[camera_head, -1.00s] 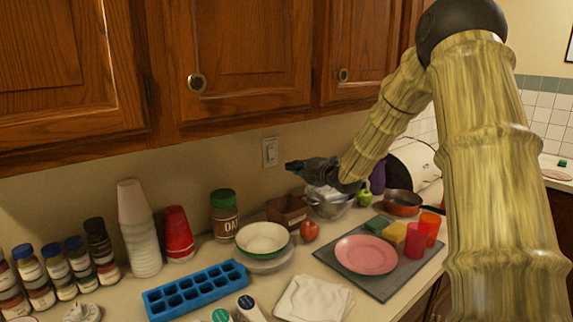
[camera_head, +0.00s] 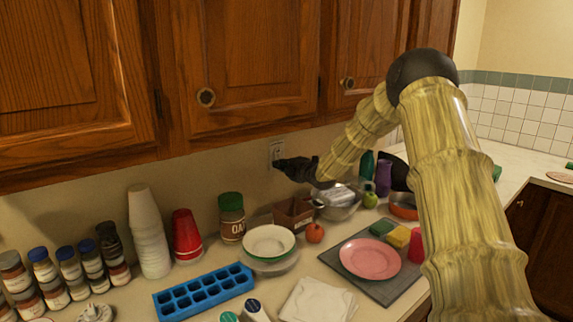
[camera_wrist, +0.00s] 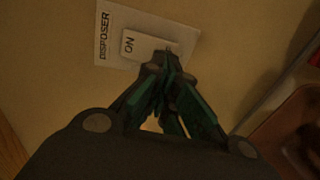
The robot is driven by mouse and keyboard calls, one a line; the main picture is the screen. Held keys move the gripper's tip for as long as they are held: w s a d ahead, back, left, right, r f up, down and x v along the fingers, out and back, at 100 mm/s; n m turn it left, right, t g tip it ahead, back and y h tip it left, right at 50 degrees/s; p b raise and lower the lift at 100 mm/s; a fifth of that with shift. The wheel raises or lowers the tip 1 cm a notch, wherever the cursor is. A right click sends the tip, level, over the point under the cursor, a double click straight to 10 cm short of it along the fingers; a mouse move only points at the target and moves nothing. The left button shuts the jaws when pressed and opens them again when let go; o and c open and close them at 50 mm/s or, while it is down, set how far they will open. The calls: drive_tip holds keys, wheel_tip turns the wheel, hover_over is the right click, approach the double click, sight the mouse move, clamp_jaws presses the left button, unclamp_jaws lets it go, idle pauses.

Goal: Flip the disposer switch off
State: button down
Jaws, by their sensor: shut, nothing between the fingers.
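The disposer switch plate (camera_head: 278,146) is on the wall under the cabinets. In the wrist view the plate (camera_wrist: 108,52) reads "DISPOSER", and the white rocker (camera_wrist: 139,45) shows the word "ON". My gripper (camera_head: 279,164) is shut and empty, with its tips at the lower part of the plate. In the wrist view the tips (camera_wrist: 167,52) overlap the rocker's end away from the lettering. Whether they touch it, I cannot tell. The fingers hide part of the plate and the rocker's far end.
Wooden cabinets (camera_head: 237,60) hang just above the plate. Below, the counter holds an oats jar (camera_head: 231,218), a brown box (camera_head: 293,214), a metal bowl (camera_head: 338,208), stacked bowls (camera_head: 267,243), an apple (camera_head: 315,233) and a blue ice tray (camera_head: 204,292).

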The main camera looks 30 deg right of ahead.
drive_tip(key=shift+w+a, duration=0.1)
drive_tip(key=shift+w, duration=0.45)
drive_tip(key=shift+f, duration=0.15)
drive_tip(key=s+d+f+b, duration=0.1)
drive_tip(key=s+b, duration=0.5)
drive_tip(key=s, duration=0.7)
drive_tip(key=shift+f+t, duration=0.3)
drive_tip(key=shift+f, duration=0.15)
drive_tip(key=shift+s+d, duration=0.15)
